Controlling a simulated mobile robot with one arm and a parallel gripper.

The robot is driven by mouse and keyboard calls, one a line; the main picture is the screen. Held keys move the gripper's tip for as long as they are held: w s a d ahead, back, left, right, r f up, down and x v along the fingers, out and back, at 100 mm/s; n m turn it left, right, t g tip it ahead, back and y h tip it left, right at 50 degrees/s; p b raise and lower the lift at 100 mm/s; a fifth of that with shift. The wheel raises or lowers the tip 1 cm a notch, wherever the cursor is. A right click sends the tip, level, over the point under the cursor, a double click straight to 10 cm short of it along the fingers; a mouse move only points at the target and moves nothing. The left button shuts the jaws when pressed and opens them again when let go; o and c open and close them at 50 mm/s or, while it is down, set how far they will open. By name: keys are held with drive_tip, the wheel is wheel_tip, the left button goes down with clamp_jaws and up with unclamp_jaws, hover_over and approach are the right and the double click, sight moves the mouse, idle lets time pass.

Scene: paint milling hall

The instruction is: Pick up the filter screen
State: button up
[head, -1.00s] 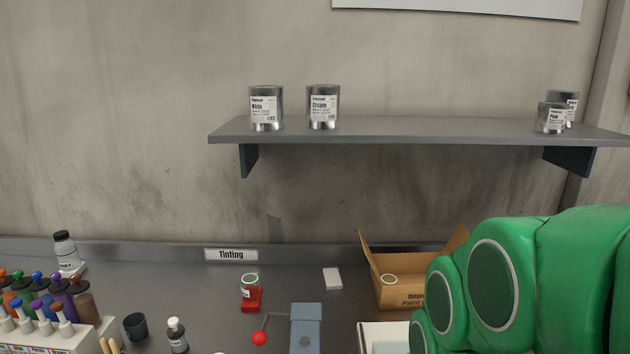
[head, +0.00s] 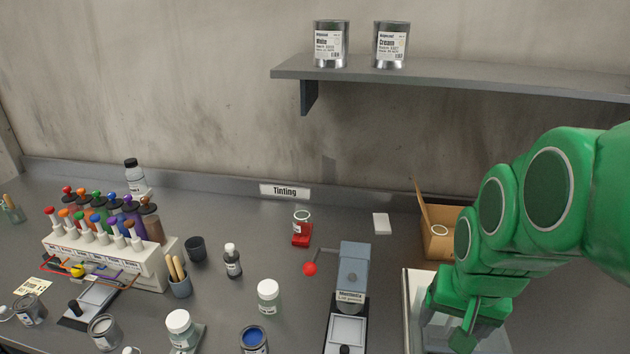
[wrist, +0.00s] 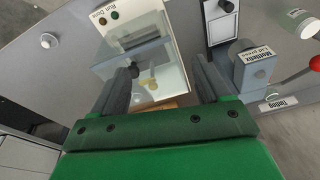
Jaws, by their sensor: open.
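I cannot pick out the filter screen for certain. A pale ring (head: 439,230) shows at the open cardboard box (head: 440,246) at the right back of the bench; I cannot tell whether it is the screen. My gripper (wrist: 165,78) is open, its two dark fingers apart with nothing held between them. In the wrist view it points at a white machine (wrist: 118,25) marked "Run Done" with a clear pane. Small yellowish and dark parts show beyond the pane. In the head view my green arm hangs over this white-edged machine (head: 408,310) and hides much of it.
Cans sit on the shelf (head: 450,78). Bench around the white block is clear.

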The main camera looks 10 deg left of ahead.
drive_tip(key=w+a+r+m+t, duration=0.1)
drive_tip(key=w+r+t, duration=0.25)
drive_tip(key=w, duration=0.65)
drive_tip(key=w+a+r+m+t, duration=0.15)
drive_tip(key=w+r, duration=0.25)
drive_tip(key=w, duration=0.5)
drive_tip(key=w+a+f+n+h, duration=0.2)
drive_tip(key=w+f+n+h, duration=0.25)
drive_tip(key=n, duration=0.35)
drive_tip(key=n+t+y, duration=0.6)
drive_tip(key=n+t, duration=0.2)
drive_tip(key=n, duration=2.4)
hover_over(231, 267)
drive_tip(key=d, duration=0.7)
wheel_tip(231, 267, down, 16)
drive_tip(key=s+a+f+n, duration=0.1)
drive_tip(key=a+f, duration=0.1)
drive_tip(key=s+a+f+n+g+y, duration=0.1)
drive_tip(key=s+f, duration=0.1)
drive_tip(key=s+a+f+n+g, duration=0.1)
drive_tip(key=s+a+f, duration=0.1)
drive_tip(key=f, duration=0.1)
drive_tip(key=shift+s+a+f+n+y, duration=0.1)
drive_tip(key=shift+a+n+y, duration=0.15)
drive_tip(key=shift+a+y, duration=0.1)
drive_tip(key=shift+f, duration=0.2)
drive_tip(key=shift+x, duration=3.8)
drive_tip(key=shift+r, duration=0.2)
drive_tip(key=c, duration=1.2)
